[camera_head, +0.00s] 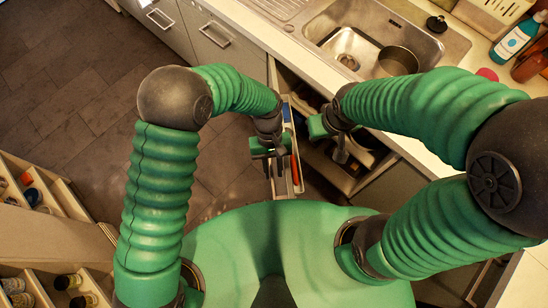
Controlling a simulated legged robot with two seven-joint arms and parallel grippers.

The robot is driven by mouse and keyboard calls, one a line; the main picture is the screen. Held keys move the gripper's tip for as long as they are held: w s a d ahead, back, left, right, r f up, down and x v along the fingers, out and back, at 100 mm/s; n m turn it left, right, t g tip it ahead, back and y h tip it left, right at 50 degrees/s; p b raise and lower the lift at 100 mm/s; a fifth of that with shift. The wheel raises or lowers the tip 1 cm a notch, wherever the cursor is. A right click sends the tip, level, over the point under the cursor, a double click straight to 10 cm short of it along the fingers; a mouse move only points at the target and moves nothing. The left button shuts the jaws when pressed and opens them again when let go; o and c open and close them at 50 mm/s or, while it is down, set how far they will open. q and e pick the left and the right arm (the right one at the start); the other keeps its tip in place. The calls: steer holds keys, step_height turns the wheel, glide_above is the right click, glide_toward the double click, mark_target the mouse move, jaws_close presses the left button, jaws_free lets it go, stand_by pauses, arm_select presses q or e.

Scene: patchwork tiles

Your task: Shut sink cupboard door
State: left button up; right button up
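The sink cupboard door (297,172) stands open below the counter, seen almost edge-on from above, with a narrow rack on its inner side. The rack holds a blue item (287,112) and a red item. My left gripper (273,168) is at the door's left, outer side, pointing down. Its two fingers look apart with nothing seen between them; contact with the door cannot be told. My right gripper (340,153) is over the open cupboard (350,180), right of the door. Its fingers are partly hidden, and their opening is unclear.
The sink (350,45) with a dark pot (398,61) is set in the counter above. Closed cabinet fronts with handles (214,36) are at upper left. Open shelves or drawers (40,190) with jars are at the left. Tiled floor (70,90) between is clear.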

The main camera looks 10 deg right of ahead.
arm_select(q)
steer(key=shift+s+d, duration=0.1)
steer(key=shift+d, duration=0.35)
steer(key=v, duration=1.1)
steer(key=d+v, duration=0.1)
steer(key=v, duration=0.4)
steer(key=shift+r, duration=0.35)
arm_select(e)
steer(key=shift+s+d+f, duration=0.1)
steer(key=shift+d+f, duration=0.2)
steer(key=shift+d, duration=0.2)
